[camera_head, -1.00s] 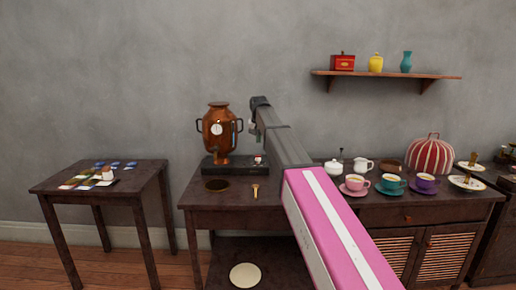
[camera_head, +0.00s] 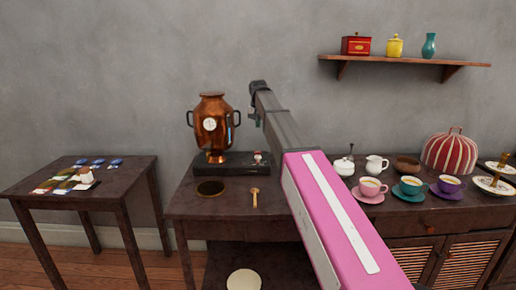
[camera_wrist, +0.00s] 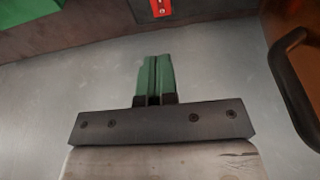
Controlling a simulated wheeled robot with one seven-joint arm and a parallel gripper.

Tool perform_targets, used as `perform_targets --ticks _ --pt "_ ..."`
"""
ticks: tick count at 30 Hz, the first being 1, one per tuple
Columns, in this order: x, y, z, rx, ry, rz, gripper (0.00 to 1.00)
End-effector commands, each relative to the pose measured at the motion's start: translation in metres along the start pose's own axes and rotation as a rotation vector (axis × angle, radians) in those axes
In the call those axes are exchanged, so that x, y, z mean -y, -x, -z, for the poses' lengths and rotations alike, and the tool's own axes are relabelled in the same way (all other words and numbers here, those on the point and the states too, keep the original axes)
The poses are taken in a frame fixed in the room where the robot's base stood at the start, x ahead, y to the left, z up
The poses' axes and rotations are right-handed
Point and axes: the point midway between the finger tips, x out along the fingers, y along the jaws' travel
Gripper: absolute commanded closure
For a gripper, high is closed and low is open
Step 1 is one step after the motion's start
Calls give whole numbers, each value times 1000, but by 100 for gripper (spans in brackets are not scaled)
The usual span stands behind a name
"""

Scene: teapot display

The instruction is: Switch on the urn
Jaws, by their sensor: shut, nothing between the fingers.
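The copper urn (camera_head: 212,132) stands upright on a dark base (camera_head: 225,168) on the sideboard, with a round white dial on its front. A small red and white switch (camera_head: 258,157) sits at the right end of the base. In the wrist view the red switch plate (camera_wrist: 161,8) is at the top edge, partly cut off. The urn's black handle (camera_wrist: 292,80) and copper side show at the right there. My gripper (camera_wrist: 155,60) has green fingers, shut and empty, pointing toward the switch plate but apart from it. In the head view my arm mostly hides the gripper.
A brass scoop (camera_head: 255,198) and a dark round disc (camera_head: 211,188) lie in front of the urn. Cups on saucers, a white jug (camera_head: 376,164) and a striped cosy (camera_head: 450,152) stand right. A small table (camera_head: 110,200) with cards is at left.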

Motion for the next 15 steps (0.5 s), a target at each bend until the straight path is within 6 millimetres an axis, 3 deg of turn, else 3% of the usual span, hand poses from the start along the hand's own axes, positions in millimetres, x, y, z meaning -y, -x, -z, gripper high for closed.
perform_targets --ticks 7,15 --pt "0 -19 0 2 0 0 100" --pt "0 -69 0 2 0 0 100"
